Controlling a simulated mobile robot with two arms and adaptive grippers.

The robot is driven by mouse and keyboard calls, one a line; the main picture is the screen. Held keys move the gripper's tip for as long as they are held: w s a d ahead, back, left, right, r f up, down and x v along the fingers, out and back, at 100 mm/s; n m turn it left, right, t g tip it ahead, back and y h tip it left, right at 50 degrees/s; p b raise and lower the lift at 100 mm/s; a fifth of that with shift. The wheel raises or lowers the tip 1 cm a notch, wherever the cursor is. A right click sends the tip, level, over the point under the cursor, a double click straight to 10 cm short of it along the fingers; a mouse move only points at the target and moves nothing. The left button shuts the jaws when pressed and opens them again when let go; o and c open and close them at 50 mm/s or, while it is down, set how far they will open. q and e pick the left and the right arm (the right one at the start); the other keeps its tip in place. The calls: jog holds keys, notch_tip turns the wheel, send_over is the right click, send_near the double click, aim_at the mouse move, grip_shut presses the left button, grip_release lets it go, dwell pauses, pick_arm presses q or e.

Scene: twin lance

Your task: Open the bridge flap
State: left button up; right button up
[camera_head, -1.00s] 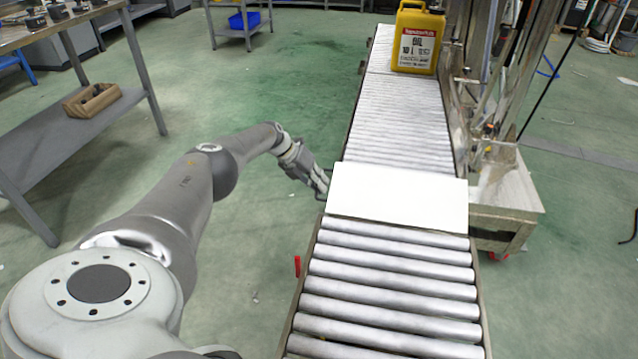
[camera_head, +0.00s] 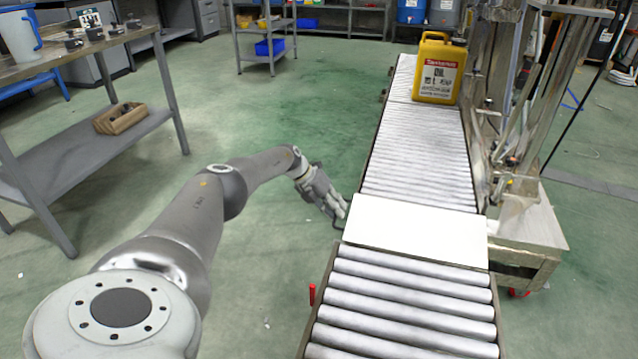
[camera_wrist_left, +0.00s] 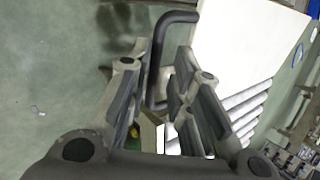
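The bridge flap is a white flat panel (camera_head: 418,230) lying level across the gap between two roller conveyor sections in the head view. It also shows in the left wrist view (camera_wrist_left: 235,45). A dark bent handle bar (camera_wrist_left: 158,65) stands at its left edge. My left gripper (camera_head: 340,215) is at that edge. In the left wrist view its two fingers (camera_wrist_left: 162,75) are on either side of the bar, with a small gap showing on the right side, so it looks open around the handle. My right gripper is not in view.
A yellow canister (camera_head: 438,68) stands on the far rollers (camera_head: 418,150). The near rollers (camera_head: 405,300) are empty. A metal frame on a cart (camera_head: 525,215) stands close to the flap's right. A workbench (camera_head: 90,60) is at the left. The floor between is clear.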

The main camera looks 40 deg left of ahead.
pick_arm(q)
jog(key=v, duration=1)
jog(key=shift+a+r, duration=0.15)
jog(key=shift+r, duration=0.15)
jog(key=shift+s, duration=0.1)
